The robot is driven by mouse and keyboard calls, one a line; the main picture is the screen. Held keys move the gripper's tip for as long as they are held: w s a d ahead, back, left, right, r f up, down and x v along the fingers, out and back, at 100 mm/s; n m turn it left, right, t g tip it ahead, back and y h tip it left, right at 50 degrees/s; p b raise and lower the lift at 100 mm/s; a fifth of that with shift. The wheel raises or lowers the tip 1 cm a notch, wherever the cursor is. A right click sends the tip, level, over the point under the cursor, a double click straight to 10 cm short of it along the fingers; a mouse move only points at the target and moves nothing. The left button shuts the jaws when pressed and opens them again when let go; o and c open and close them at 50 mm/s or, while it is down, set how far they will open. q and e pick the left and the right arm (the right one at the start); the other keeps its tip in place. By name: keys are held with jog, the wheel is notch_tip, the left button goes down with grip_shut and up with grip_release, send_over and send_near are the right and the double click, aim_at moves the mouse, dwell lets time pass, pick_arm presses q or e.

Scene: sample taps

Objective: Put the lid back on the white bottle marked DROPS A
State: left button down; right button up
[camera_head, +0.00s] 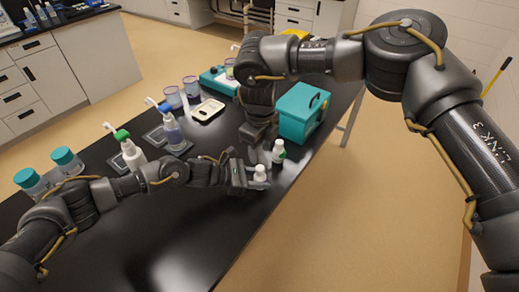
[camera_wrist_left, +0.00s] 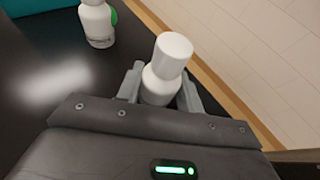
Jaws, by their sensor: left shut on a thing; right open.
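My left gripper (camera_head: 246,178) is shut on a small white bottle (camera_head: 260,173) near the table's right edge. In the left wrist view the held bottle (camera_wrist_left: 158,88) stands between the fingers with a wide white cylindrical top (camera_wrist_left: 173,54), which looks like a lid. A second small white bottle (camera_head: 278,151) with some green on it stands just beyond; it also shows in the left wrist view (camera_wrist_left: 97,24). I cannot read any marking on either bottle.
A teal box (camera_head: 302,112) stands behind the bottles. A white pump bottle with a green collar (camera_head: 131,153), a blue-filled pump bottle (camera_head: 172,132), teal-lidded jars (camera_head: 67,160) and a pale tray (camera_head: 208,109) line the left side. The black table's front (camera_head: 190,250) is clear.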

aim_at(260, 168)
jog(key=shift+f, duration=4.05)
grip_shut()
jog(key=m, duration=0.3)
jog(key=shift+o, duration=0.4)
grip_release()
jog(key=shift+r, duration=0.1)
